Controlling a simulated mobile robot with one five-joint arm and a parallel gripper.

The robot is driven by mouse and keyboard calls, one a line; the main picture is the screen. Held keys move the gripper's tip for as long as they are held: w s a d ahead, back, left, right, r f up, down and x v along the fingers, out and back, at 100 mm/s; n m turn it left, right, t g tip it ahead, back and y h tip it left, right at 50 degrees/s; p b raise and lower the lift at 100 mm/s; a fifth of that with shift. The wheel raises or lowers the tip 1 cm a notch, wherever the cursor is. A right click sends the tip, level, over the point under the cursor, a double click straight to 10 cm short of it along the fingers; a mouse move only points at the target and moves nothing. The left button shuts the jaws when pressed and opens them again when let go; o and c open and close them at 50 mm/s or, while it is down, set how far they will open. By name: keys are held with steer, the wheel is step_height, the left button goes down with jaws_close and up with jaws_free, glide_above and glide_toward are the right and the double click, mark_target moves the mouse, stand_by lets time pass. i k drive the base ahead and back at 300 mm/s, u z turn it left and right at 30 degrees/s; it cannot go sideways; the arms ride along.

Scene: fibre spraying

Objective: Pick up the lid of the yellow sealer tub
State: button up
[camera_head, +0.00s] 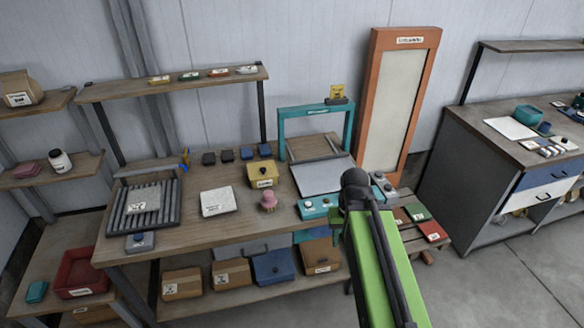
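The yellow sealer tub (262,180) stands on the wooden workbench, right of its middle and toward the back. It has a pale label on its front. Its yellow lid (262,167) lies on top, with a small dark knob. The lid appears seated on the tub. My green arm, with a black cable and a dark rounded joint, rises from the lower right and ends over the bench's right part, to the right of the tub.
A pink knobbed object (268,200) stands just in front of the tub. A pale slab (217,201) lies to its left, small dark blocks (227,156) behind left. A teal frame (316,112) with a grey plate stands right. A shelf (175,83) hangs above the back.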

mark_target(268, 169)
steer(key=z, duration=0.75)
steer(key=i, duration=1.4)
steer(key=u, duration=5.35)
steer(key=i, duration=0.1)
steer(key=z, duration=1.95)
steer(key=i, duration=0.95)
steer(key=u, duration=0.1)
